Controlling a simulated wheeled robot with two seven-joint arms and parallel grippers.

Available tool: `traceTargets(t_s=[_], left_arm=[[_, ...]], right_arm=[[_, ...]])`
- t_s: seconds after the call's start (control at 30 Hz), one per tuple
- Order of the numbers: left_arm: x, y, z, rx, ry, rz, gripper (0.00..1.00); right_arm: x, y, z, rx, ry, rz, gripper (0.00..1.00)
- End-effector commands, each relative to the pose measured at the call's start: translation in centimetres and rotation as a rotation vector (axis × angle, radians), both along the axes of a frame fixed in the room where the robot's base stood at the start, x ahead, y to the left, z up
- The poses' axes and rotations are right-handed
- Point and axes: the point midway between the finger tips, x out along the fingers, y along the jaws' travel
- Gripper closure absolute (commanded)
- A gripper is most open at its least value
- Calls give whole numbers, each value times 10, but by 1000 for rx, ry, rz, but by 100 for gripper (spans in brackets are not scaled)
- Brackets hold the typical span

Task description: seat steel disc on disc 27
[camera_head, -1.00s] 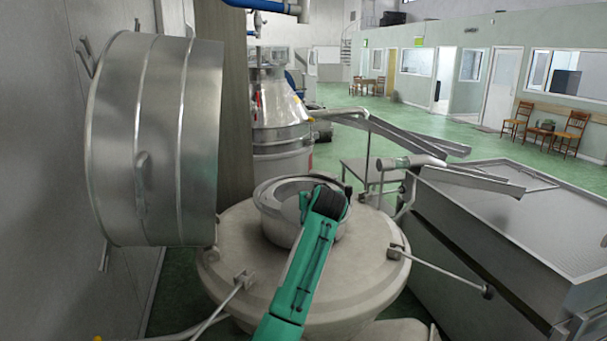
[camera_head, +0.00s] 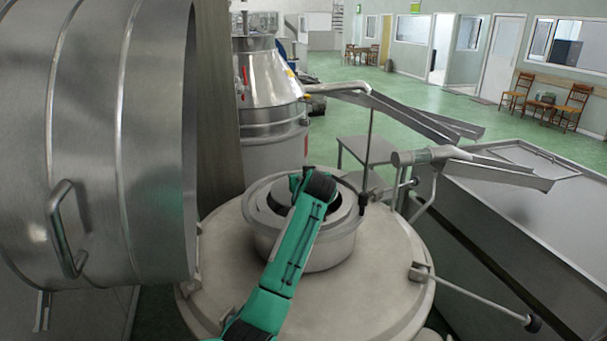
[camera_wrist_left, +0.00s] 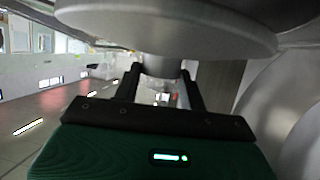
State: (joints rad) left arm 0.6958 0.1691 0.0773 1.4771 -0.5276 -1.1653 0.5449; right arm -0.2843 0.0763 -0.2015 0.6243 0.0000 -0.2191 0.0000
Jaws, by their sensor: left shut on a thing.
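My left arm (camera_head: 290,245) comes in from the bottom of the head view and reaches over the round metal bowl (camera_head: 265,243). Its black wrist hides the gripper and part of the bowl's opening there. In the left wrist view my left gripper (camera_wrist_left: 160,70) is shut on the narrow neck of a smooth grey steel disc (camera_wrist_left: 170,28), whose broad rim fills the top of that picture. I cannot make out disc 27 in either view. Whether the held disc touches anything is hidden. My right gripper is in neither view.
The bowl sits in a broad pale housing (camera_head: 385,290). A large steel hood (camera_head: 150,150) stands open close on the left. Spouts (camera_head: 490,170) and a grey tank (camera_head: 500,215) are on the right. A clamp rod (camera_head: 475,300) sticks out from the housing's right edge.

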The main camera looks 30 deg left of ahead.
Motion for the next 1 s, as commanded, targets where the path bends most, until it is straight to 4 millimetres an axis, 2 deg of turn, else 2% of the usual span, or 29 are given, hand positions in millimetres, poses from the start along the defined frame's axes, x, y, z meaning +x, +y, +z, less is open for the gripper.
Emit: traceTargets(t_s=[0.1,0.23,0.37,0.63,0.8,1.0], left_arm=[[0,0,-3,2,-1,0,94],[0,0,-11,3,0,-1,94],[0,1,-21,2,0,1,94],[0,1,-50,2,-1,0,94],[0,1,-66,2,-1,0,94],[0,0,-75,2,-2,0,94]], right_arm=[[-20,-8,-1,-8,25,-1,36],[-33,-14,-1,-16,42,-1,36],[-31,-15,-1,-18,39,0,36],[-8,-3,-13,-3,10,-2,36],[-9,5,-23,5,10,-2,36],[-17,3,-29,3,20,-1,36]])
